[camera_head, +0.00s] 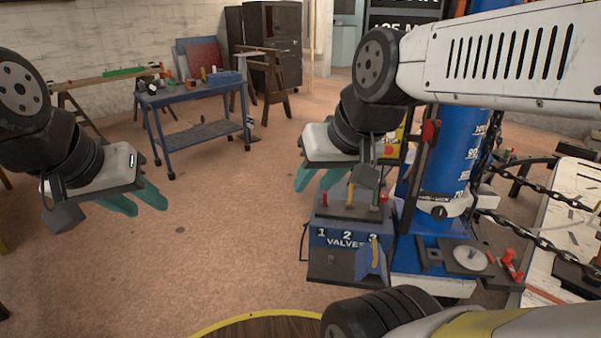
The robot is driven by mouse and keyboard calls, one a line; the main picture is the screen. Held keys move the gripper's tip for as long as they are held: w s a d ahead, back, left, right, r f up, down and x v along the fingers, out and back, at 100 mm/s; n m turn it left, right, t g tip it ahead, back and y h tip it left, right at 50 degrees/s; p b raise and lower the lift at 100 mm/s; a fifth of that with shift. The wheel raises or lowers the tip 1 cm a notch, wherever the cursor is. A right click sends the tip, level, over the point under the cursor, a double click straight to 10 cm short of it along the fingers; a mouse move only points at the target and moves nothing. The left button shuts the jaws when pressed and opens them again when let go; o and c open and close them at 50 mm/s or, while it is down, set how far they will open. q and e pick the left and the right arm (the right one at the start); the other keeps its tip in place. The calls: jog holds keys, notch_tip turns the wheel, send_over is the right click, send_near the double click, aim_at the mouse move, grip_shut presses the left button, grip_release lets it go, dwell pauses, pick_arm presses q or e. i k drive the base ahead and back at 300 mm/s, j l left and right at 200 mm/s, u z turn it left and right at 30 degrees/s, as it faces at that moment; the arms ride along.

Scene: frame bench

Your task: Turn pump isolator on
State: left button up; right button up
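No part is clearly labelled as the pump isolator. A red switch-like part (430,131) is on the side of the blue column, and a yellow panel with a red part (390,149) is partly hidden behind my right gripper. A blue box marked "1 2 3 VALVES" (345,262) stands below, with small coloured levers (350,193) on top. My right gripper (318,180) has teal fingers spread apart, left of the yellow panel and above the box in the picture. My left gripper (137,204) hangs at the left, fingers apart and empty, over open floor.
The tall blue column (458,150) stands right of the box, with chains (515,233) beside it and a white-topped table (570,225) at the far right. A blue cart (195,97) with tools is at the back left. The floor between is clear.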

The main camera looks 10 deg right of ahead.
aim_at(384, 197)
jog(key=i+j+u, duration=0.15)
jog(key=i+u, duration=0.7)
jog(key=i+z, duration=0.25)
jog(key=i, duration=0.25)
jog(key=i+j+z, duration=0.15)
jog(key=i+z, duration=0.15)
jog(key=i, duration=0.2)
jog(key=i+l+z, duration=0.15)
jog(key=z, duration=0.3)
jog(key=i+z, duration=0.65)
jog(key=z, duration=0.2)
jog(key=i+j+z, duration=0.15)
jog(key=z, duration=0.25)
jog(key=i+z, duration=0.4)
jog(key=i, duration=0.15)
jog(key=j, duration=0.1)
